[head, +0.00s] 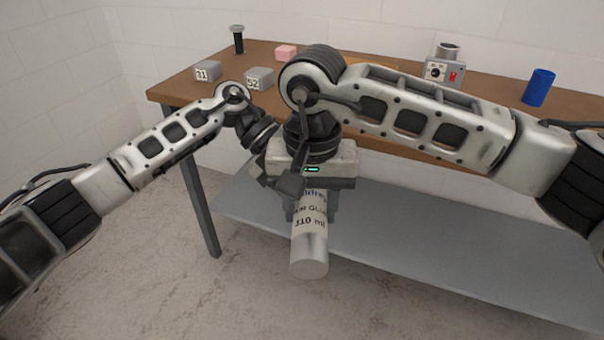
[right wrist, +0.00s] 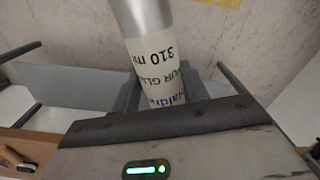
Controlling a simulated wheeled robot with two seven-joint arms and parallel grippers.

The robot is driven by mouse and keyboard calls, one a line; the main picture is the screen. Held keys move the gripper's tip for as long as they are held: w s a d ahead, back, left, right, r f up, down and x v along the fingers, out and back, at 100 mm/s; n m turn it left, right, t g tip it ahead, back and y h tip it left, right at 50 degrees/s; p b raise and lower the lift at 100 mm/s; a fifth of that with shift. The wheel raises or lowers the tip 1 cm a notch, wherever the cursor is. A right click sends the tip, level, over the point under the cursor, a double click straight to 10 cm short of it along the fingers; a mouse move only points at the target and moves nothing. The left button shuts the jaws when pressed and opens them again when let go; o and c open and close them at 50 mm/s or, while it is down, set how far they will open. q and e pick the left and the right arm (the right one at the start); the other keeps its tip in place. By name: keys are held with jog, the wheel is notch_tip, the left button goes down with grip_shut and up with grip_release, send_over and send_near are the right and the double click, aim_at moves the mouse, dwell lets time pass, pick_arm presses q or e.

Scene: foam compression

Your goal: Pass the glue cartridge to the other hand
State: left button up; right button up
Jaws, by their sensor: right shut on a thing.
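The glue cartridge (head: 309,256) is a silver cylinder with a cream label reading 310 ml. It hangs below my right gripper (head: 313,205), its silver end pointing down, in front of the workbench. My right gripper is shut on it; the right wrist view shows the cartridge (right wrist: 168,62) between its dark fingers (right wrist: 160,98). My left gripper (head: 284,184) is at the upper left of the cartridge, close to my right gripper's body and overlapping it in the head view. Its fingertips blend into the dark parts there, so its opening and any contact are unclear.
The brown workbench (head: 184,86) stands behind, with a grey lower shelf (head: 400,240). On it are two numbered grey blocks (head: 207,71) (head: 259,78), a pink block (head: 286,52), a black post (head: 238,40), a device with a dial (head: 438,71) and a blue cylinder (head: 538,88). The floor in front is clear.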

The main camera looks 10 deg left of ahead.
pick_arm(q)
jog(key=shift+c, duration=0.3)
jog(key=c, duration=1.3)
jog(key=shift+o, duration=0.2)
pick_arm(e)
jog(key=o, duration=1.3)
jog(key=shift+r, duration=0.1)
